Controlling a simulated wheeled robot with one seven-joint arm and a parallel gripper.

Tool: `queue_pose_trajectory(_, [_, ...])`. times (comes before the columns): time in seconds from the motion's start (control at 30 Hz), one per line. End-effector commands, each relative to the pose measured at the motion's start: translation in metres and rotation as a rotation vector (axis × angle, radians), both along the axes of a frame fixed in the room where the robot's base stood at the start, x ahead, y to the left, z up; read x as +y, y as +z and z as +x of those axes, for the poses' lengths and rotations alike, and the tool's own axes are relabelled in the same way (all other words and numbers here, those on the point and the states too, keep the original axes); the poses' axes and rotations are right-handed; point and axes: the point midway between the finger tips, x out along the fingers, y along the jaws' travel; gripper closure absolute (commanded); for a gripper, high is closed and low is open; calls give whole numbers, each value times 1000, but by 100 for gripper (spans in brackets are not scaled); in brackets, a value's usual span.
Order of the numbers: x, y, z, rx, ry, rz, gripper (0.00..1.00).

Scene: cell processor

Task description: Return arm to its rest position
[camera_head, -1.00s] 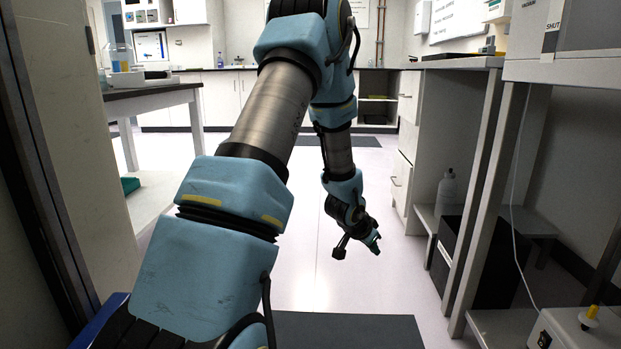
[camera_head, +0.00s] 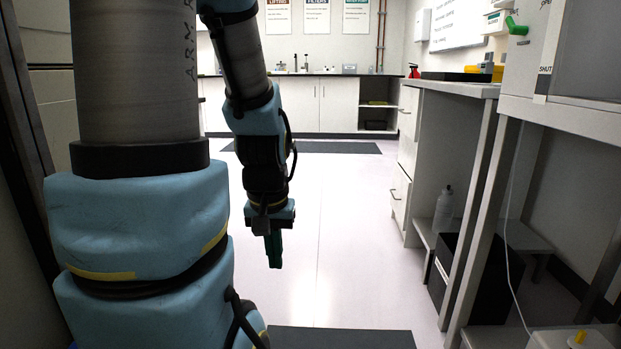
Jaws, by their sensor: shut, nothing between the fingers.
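My gripper (camera_head: 274,262) hangs from my blue and grey arm left of the middle of the head view. Its green fingers point straight down, pressed together, with nothing between them. It is in free air over the pale floor and touches nothing. My upper arm fills the left side of the view and hides much of what lies behind it. My forearm's upper part runs out of the top of the picture.
White cabinets (camera_head: 320,105) line the back wall. The pale floor (camera_head: 345,230) between is clear. A dark mat (camera_head: 340,338) lies at the bottom.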

Motion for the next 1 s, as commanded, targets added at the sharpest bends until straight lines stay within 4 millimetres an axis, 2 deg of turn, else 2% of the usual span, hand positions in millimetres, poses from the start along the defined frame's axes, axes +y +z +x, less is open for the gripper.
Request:
queue_pose_trajectory(0.03, [0,23,0,0,-1,0,100])
queue_pose_trajectory(0.17, [0,58,1,-1,-2,0,100])
queue_pose_trajectory(0.8, [0,256,1,-2,-3,1,100])
queue_pose_trajectory(1.0, [0,309,1,-2,-3,1,100])
